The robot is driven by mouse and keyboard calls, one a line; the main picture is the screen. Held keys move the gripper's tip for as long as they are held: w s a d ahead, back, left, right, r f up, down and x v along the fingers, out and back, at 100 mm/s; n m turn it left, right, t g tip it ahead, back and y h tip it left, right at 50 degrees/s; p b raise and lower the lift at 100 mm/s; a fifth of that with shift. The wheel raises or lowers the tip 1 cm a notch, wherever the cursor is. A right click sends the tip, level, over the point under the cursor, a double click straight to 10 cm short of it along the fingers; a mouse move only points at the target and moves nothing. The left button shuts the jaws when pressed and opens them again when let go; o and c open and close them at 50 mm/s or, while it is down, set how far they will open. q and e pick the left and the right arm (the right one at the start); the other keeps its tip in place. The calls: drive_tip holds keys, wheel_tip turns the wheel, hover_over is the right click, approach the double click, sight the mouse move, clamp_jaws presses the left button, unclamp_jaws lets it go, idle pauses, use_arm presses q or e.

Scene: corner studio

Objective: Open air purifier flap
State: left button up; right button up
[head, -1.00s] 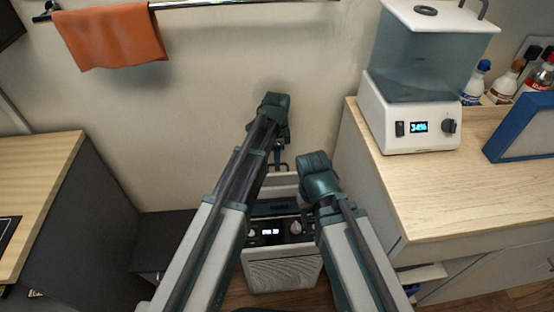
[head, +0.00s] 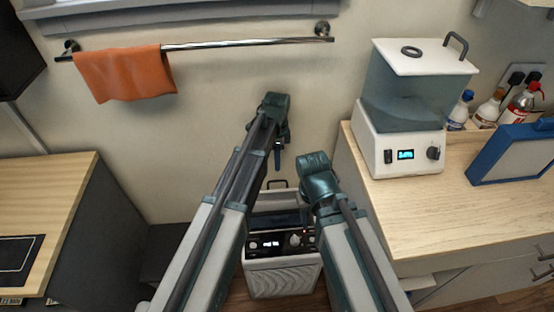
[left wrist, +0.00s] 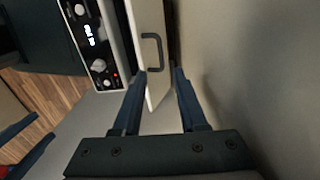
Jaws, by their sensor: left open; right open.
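The air purifier (head: 283,274) is a white box with a ribbed front and a black control panel (head: 270,244), low between my arms. Its pale flap (head: 284,203) stands raised at the back and carries a dark handle (head: 277,184). In the left wrist view the flap (left wrist: 150,20) and handle (left wrist: 153,50) lie just beyond my left gripper (left wrist: 162,72). That gripper is open, its fingers apart; the flap's near end shows between them, contact unclear. My right gripper (left wrist: 43,127) shows at the left edge there, fingers apart; its wrist hides part of the purifier in the head view.
A wooden-topped cabinet (head: 450,210) at right holds a white dispenser (head: 400,140), bottles and a blue-framed box (head: 515,155). Another counter (head: 45,200) stands at left. An orange towel (head: 125,73) hangs on a rail (head: 250,43) on the wall behind.

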use_arm(q)
wheel_tip(320, 180, up, 5)
drive_tip(key=p, duration=0.3)
drive_tip(key=shift+w+f+p, duration=0.1)
drive_tip(key=shift+p, duration=0.2)
use_arm(e)
wheel_tip(320, 180, up, 5)
drive_tip(key=shift+f, duration=0.1)
use_arm(q)
drive_tip(key=shift+c, duration=0.2)
